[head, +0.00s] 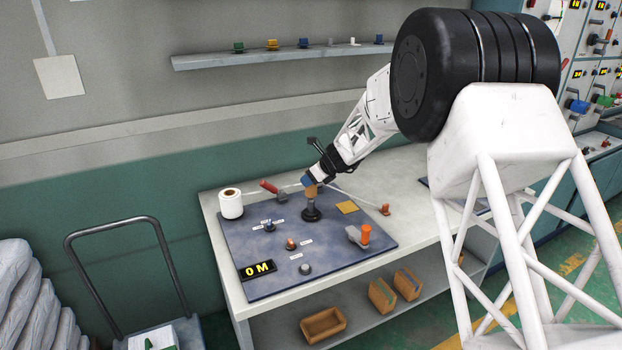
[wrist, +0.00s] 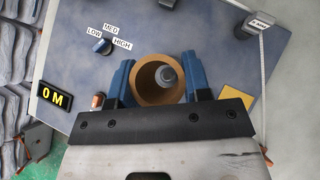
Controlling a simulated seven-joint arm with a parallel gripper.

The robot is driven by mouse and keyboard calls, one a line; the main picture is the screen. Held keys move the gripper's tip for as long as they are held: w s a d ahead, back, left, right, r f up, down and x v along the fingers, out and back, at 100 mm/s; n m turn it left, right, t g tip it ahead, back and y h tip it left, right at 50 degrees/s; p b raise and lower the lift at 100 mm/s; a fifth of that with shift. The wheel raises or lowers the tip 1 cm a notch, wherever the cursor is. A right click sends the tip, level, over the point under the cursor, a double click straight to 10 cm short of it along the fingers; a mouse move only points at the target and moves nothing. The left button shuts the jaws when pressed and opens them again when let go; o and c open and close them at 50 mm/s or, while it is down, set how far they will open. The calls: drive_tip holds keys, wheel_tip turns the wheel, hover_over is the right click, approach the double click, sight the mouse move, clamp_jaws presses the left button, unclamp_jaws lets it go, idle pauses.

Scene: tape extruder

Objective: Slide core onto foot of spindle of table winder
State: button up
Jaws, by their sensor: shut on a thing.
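The core, a short tan cardboard tube (wrist: 146,84), is held between the blue fingers of my gripper (wrist: 156,72) in the wrist view. In the head view my gripper (head: 309,180) holds the core (head: 312,191) at the top of the spindle (head: 311,203). The spindle stands upright on a dark round foot (head: 311,214) on the table winder's blue-grey panel (head: 345,252). The wrist view shows the grey spindle tip (wrist: 167,75) inside the core's bore, right of its middle. How far the core reaches down over the spindle is hard to tell.
A white roll (head: 231,205) stands at the panel's left rear. An orange-handled lever (head: 365,236) is at the right. A red-handled part (head: 270,187) lies behind the spindle. A LOW-MED-HIGH knob (wrist: 102,46), yellow square (head: 347,208) and 0 M display (head: 257,270) are nearby.

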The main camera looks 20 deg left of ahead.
sight(316, 191)
drive_tip(key=shift+f, duration=3.55)
idle(0.5)
drive_tip(key=o, duration=1.2)
drive_tip(key=shift+o, duration=0.2)
drive_tip(key=shift+v, duration=3.95)
